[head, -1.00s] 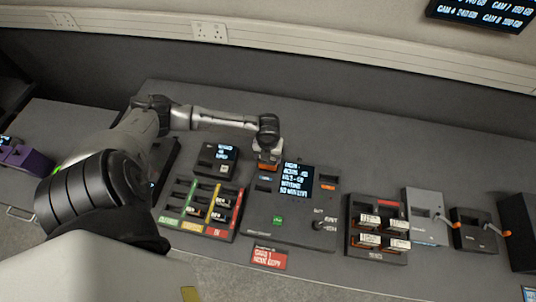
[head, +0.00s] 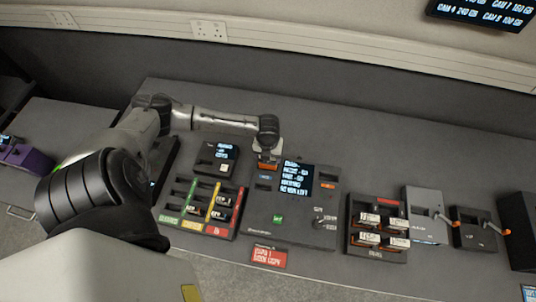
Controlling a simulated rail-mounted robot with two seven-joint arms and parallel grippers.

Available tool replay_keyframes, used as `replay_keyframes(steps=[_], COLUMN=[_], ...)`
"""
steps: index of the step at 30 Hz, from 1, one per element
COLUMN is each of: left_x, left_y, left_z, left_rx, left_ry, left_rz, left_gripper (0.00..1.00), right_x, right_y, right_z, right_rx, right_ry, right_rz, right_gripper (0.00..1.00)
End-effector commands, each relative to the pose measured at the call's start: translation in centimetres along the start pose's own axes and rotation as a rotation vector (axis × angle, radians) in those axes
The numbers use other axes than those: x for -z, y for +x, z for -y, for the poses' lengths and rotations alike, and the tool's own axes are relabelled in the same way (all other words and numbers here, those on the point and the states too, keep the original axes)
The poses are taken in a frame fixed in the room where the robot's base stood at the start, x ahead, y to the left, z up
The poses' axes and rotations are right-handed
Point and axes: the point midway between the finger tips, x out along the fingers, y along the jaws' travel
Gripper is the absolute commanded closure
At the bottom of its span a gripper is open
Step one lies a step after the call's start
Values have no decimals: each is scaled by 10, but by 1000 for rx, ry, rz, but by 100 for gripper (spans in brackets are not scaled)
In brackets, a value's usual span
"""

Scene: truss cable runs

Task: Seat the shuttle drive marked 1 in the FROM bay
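My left gripper (head: 267,153) is at the upper left of the dark copy console (head: 280,217). It appears shut on a small drive with an orange end (head: 267,165), whose marking I cannot read. The drive is just behind a blue label (head: 265,177) and a dark bay opening (head: 263,187) on the console's left side. Whether it touches the console is unclear. A second bay with an orange label (head: 328,185) is right of the console's screen (head: 296,179). My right gripper is not in view.
Left of the console are a coloured slotted tray (head: 184,229) and a small device with a screen (head: 216,158). A red card (head: 269,257) lies at the front edge. The back of the desk is clear.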

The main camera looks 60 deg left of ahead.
Motion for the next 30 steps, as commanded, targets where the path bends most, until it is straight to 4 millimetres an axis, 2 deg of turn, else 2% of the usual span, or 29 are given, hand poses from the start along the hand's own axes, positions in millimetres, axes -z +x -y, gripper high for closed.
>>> replay_keyframes(steps=[30], left_x=[0], left_y=[9], left_z=[0], left_rx=[1], left_ry=[0], left_rz=[1], left_gripper=[59], right_x=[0], right_y=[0], right_z=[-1], right_rx=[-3], right_ry=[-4], right_rz=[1], right_gripper=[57])
